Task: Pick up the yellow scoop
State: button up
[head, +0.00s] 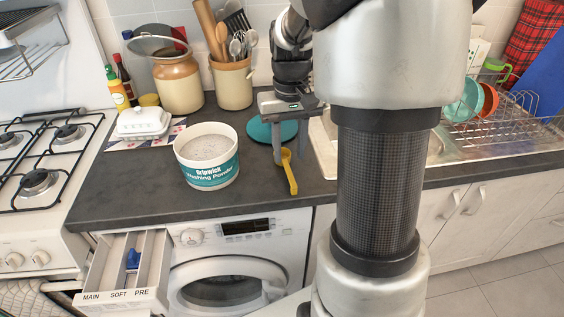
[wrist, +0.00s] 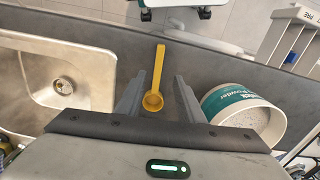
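The yellow scoop (head: 289,172) lies on the dark counter, to the right of the washing powder tub (head: 207,158), with its handle toward the counter's front edge. In the wrist view the scoop (wrist: 154,88) shows between my gripper's two fingers, its bowl nearest the fingertips. My gripper (head: 290,140) points down over the bowl end of the scoop. In the wrist view my gripper (wrist: 155,88) is open, with a gap on both sides of the scoop. I cannot tell how high the fingertips are above the counter.
The tub (wrist: 245,112) stands close beside the fingers. The sink (wrist: 60,85) is on the other side. Below the counter, the washer's drawer (head: 125,270) is open. A utensil crock (head: 232,82) stands at the back.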

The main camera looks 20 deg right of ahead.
aim_at(289, 172)
jog(key=f, duration=0.4)
jog(key=w+f+b, duration=0.1)
jog(key=f, duration=0.2)
jog(key=shift+d+f, duration=0.1)
jog(key=shift+d, duration=0.2)
jog(key=shift+c, duration=0.2)
grip_shut()
